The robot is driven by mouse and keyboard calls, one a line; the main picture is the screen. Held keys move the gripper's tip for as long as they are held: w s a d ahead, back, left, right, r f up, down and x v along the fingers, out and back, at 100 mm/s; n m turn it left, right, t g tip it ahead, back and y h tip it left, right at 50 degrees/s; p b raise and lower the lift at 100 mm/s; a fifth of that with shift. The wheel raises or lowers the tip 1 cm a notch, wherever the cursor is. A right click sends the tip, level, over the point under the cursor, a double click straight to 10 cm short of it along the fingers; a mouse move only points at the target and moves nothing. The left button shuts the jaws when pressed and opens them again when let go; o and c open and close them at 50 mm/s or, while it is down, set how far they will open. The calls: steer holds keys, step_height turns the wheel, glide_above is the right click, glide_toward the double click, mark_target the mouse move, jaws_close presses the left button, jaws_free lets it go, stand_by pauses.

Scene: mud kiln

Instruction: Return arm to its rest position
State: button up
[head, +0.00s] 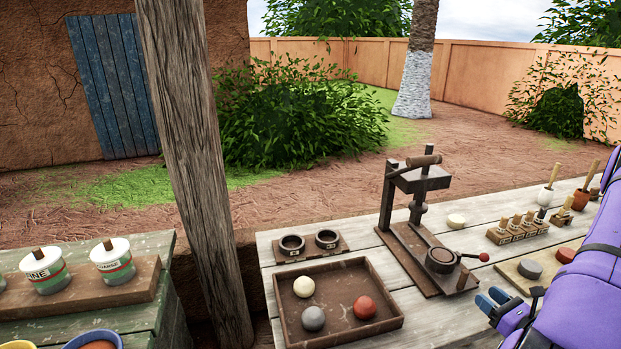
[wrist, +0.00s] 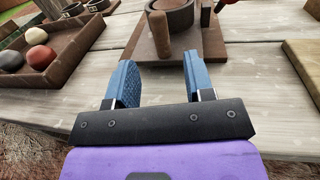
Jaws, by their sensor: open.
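My gripper (head: 492,301) is at the lower right of the head view, at the end of my purple arm, over the near part of the plank table (head: 440,325). In the wrist view its two blue fingers (wrist: 158,85) are apart with nothing between them. Beyond the fingertips stands the press (head: 420,215), with a dark wooden base, an upright frame and a round mould. The press base also shows in the wrist view (wrist: 208,45). My gripper is apart from the press. My arm hides the right end of the table.
A wooden tray (head: 335,338) holds a white, a grey and a red ball. Two dark rings sit on a board (head: 293,258) behind it. Small stamps stand in a rack (head: 521,232) at the back right. A wooden post (head: 195,170) rises left of the table.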

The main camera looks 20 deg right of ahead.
steer(key=w+a+r+n+g+y, duration=0.4)
steer(key=a+r+n+g+y, duration=0.2)
steer(key=a+r+n, duration=0.5)
steer(key=w+a+r+n+g+y, duration=0.4)
steer(key=a+r+n+g+y, duration=0.25)
steer(key=r, duration=0.65)
steer(key=s+a+r+n+h, duration=0.7)
steer(key=s+r+n, duration=0.1)
steer(key=r, duration=0.2)
steer(key=s+a+r+n+h, duration=0.7)
steer(key=a+r+n, duration=0.1)
steer(key=r+n, duration=0.1)
steer(key=shift+s+a+r, duration=0.3)
steer(key=shift+s+r, duration=0.1)
steer(key=shift+r, duration=0.1)
